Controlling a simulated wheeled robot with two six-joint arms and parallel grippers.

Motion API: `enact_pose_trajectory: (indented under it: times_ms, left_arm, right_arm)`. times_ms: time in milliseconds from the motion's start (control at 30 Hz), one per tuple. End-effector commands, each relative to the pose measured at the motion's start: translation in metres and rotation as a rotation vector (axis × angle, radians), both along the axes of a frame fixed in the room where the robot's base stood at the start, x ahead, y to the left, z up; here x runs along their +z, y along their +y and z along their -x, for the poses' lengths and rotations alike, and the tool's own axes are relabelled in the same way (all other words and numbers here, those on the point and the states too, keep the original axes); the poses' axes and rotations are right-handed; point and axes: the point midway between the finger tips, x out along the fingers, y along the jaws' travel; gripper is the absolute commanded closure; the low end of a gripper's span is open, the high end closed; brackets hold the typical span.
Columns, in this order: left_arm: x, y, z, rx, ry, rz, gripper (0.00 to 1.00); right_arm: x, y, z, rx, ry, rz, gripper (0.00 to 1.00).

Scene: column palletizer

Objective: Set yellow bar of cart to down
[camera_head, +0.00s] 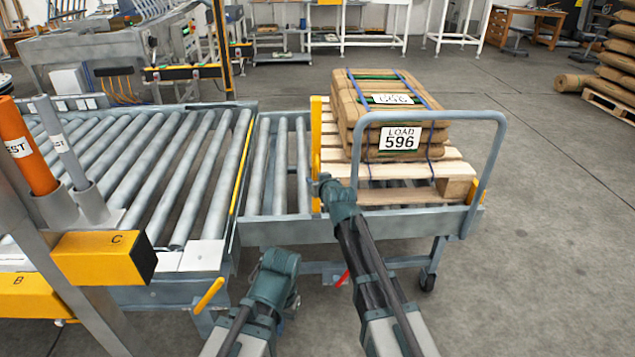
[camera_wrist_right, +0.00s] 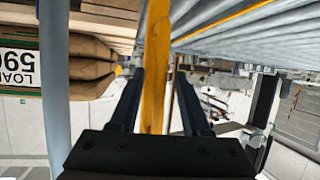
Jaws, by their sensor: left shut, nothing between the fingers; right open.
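The yellow bar (camera_head: 316,140) stands upright at the conveyor-side end of the cart (camera_head: 370,225), beside the pallet. My right gripper (camera_head: 322,187) is at the bar's lower part. In the right wrist view the yellow bar (camera_wrist_right: 154,60) runs between the two spread fingers of my right gripper (camera_wrist_right: 158,100), with gaps on both sides. The right gripper is open. My left gripper (camera_head: 290,298) is shut and empty, lower down in front of the cart and conveyor, apart from the bar.
The roller conveyor (camera_head: 180,170) adjoins on the left. A yellow lever (camera_head: 208,295) and a red lever (camera_head: 342,278) sit below. Floor at right is clear.

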Motion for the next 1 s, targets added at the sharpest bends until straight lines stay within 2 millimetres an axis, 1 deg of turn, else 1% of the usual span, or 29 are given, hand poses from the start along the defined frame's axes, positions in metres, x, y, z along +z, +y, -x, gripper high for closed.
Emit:
enact_pose_trajectory:
  times_ms: [33,167,200,267,300,1000]
  left_arm:
    - [0.0001,0.0,0.0,0.0,0.0,0.0,1.0]
    - [0.0001,0.0,0.0,0.0,0.0,0.0,1.0]
    - [0.0001,0.0,0.0,0.0,0.0,0.0,1.0]
    - [0.0001,0.0,0.0,0.0,0.0,0.0,1.0]
    - [0.0001,0.0,0.0,0.0,0.0,0.0,1.0]
    - [0.0001,0.0,0.0,0.0,0.0,0.0,1.0]
  right_arm:
    - [0.0001,0.0001,0.0002,0.0,0.0,0.0,0.56]
    - [0.0001,0.0001,0.0002,0.0,0.0,0.0,0.8]
    - [0.0001,0.0,0.0003,0.0,0.0,0.0,0.87]
    - [0.0001,0.0,0.0003,0.0,0.0,0.0,0.98]
    - [0.0001,-0.0001,0.0003,0.0,0.0,0.0,1.0]
    - [0.0,-0.0001,0.0003,0.0,0.0,0.0,1.0]
